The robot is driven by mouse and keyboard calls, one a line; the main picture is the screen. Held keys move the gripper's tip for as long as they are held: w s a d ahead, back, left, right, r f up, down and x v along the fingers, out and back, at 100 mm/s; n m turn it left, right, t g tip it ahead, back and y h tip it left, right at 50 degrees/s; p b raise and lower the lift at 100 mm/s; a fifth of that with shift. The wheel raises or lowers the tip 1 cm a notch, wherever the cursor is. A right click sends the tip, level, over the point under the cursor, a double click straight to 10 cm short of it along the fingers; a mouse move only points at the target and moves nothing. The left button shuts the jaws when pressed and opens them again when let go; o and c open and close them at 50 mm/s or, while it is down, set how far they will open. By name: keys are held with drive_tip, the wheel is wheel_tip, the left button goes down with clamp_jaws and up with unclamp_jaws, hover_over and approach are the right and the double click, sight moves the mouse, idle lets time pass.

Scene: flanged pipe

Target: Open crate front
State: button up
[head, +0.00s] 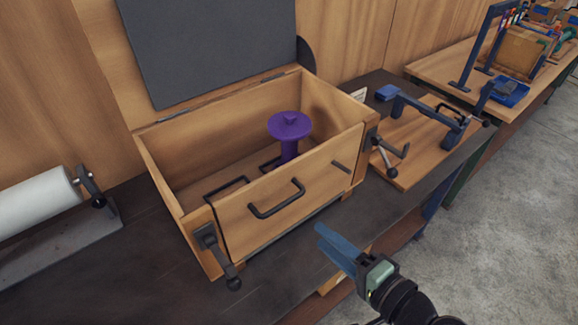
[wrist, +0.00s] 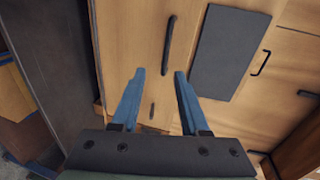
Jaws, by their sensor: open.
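The wooden crate (head: 165,175) stands on the dark bench with its lid (head: 215,45) raised. Its front panel (head: 320,192) is upright and in place, with a black bar handle (head: 277,200). A dark lever latch (head: 215,255) sits at the front's left end and another latch (head: 385,155) at its right end. A purple flanged pipe (head: 289,145) stands inside. My gripper (head: 319,238) is open and empty, in front of the panel and below right of the handle. In the wrist view its blue fingertips (wrist: 160,74) are spread, with the handle (wrist: 168,45) just beyond them, apparently not gripped.
A white roll (head: 35,202) lies on the bench left of the crate. A wooden board with a blue clamp-like fixture (head: 430,110) is to the right. A farther table (head: 430,70) holds boxes and a blue tray. Bare bench (head: 100,270) shows at front left.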

sight(286, 202)
drive_tip(key=p+x, duration=0.1)
drive_tip(key=x, duration=0.3)
drive_tip(key=r+p+x, duration=0.1)
drive_tip(key=x, duration=0.3)
drive_tip(key=p+x, duration=0.1)
drive_tip(key=x, duration=0.3)
drive_tip(key=shift+w+a+r+p, duration=0.1)
drive_tip(key=shift+w+a+p, duration=0.1)
drive_tip(key=shift+a+p, duration=0.1)
clamp_jaws()
idle(1.1)
